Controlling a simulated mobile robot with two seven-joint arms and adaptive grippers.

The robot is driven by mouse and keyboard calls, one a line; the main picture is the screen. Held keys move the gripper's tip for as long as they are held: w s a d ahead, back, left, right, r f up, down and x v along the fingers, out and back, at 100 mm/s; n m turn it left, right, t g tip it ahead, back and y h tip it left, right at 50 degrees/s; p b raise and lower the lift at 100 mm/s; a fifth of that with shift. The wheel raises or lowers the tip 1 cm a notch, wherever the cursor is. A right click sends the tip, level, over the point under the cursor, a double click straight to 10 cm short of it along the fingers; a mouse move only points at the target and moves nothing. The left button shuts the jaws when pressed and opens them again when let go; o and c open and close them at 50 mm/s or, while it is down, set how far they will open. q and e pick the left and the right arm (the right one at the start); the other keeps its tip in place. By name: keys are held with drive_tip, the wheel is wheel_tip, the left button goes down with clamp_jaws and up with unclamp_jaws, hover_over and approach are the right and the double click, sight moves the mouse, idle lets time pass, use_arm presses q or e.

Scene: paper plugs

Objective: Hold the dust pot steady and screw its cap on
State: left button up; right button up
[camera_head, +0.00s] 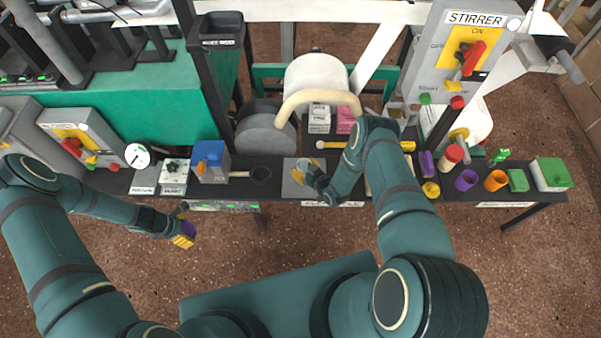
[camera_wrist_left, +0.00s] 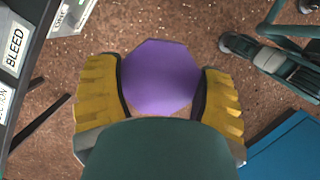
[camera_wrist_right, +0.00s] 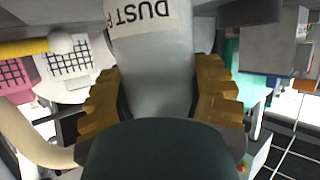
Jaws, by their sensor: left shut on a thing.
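My left gripper (camera_head: 183,238) is shut on a purple cap (camera_wrist_left: 158,78), held in the air in front of the bench, left of the pot. The cap looks many-sided in the left wrist view, between the yellow fingers. The grey dust pot (camera_wrist_right: 150,70), with a white label reading "DUST P", stands between the fingers of my right gripper (camera_wrist_right: 158,100). In the head view my right gripper (camera_head: 308,171) is at the grey plate in the middle of the bench and hides much of the pot. The fingers lie close along both sides of the pot; whether they grip it is unclear.
The narrow dark bench (camera_head: 230,178) carries a blue box (camera_head: 211,160) left of the pot. Purple (camera_head: 467,180) and orange (camera_head: 496,180) cups and a green box (camera_head: 550,174) stand on the right. The stirrer box (camera_head: 465,50) stands behind.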

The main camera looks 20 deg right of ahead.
drive_tip(key=shift+c, duration=0.8)
drive_tip(key=shift+r, duration=0.1)
use_arm(q)
wheel_tip(320, 180, up, 3)
drive_tip(key=p, duration=0.3)
use_arm(e)
wheel_tip(320, 180, up, 10)
drive_tip(key=shift+f, duration=0.1)
drive_tip(key=o, duration=0.6)
drive_tip(key=c, duration=0.7)
drive_tip(key=shift+o, duration=0.2)
